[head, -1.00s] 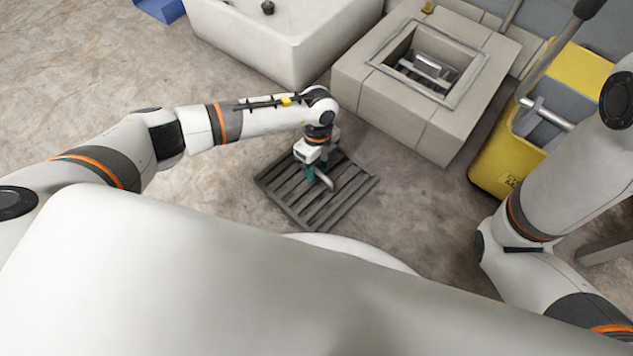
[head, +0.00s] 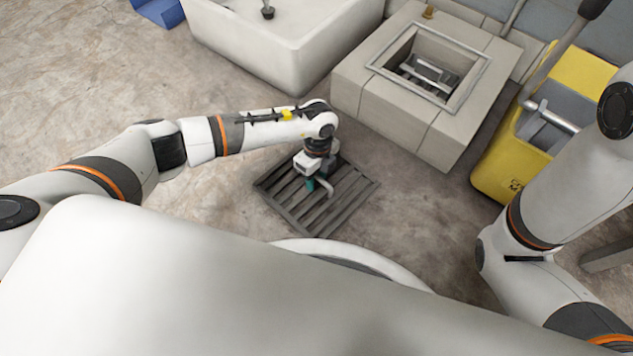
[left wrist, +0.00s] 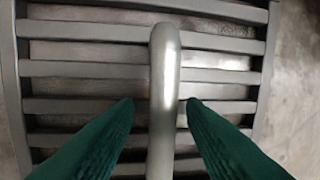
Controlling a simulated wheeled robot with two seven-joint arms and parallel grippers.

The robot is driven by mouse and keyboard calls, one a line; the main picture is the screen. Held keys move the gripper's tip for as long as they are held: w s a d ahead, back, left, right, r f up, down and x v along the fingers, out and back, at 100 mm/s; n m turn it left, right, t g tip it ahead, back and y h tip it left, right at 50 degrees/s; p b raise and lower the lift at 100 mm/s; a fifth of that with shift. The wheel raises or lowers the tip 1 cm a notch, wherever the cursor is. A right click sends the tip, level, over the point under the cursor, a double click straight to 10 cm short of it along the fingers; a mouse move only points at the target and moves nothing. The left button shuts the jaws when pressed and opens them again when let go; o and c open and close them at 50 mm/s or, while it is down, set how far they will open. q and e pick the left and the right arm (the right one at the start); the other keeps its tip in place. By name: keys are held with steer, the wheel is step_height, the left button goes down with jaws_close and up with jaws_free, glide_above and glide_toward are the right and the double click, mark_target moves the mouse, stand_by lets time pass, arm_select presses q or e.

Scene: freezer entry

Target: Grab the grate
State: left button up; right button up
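The grate (head: 291,203) is a dark grey slatted square lying on the floor in the middle of the head view. In the left wrist view its slats (left wrist: 80,69) fill most of the picture, and a rounded metal handle (left wrist: 164,75) rises from it. My left gripper (head: 318,190) points down over the grate, close to the handle. Its green fingers (left wrist: 160,102) are open, one on each side of the handle, with a gap visible on both sides. My right arm (head: 545,220) shows at the right, but its gripper is out of view.
A concrete block with a square framed opening (head: 372,69) stands behind the grate to the right. A white basin (head: 240,45) is behind it to the left. A yellow mop bucket (head: 500,172) stands at the right. The floor left of the grate is clear.

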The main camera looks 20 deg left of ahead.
arm_select(q)
jaws_close()
stand_by(0.5)
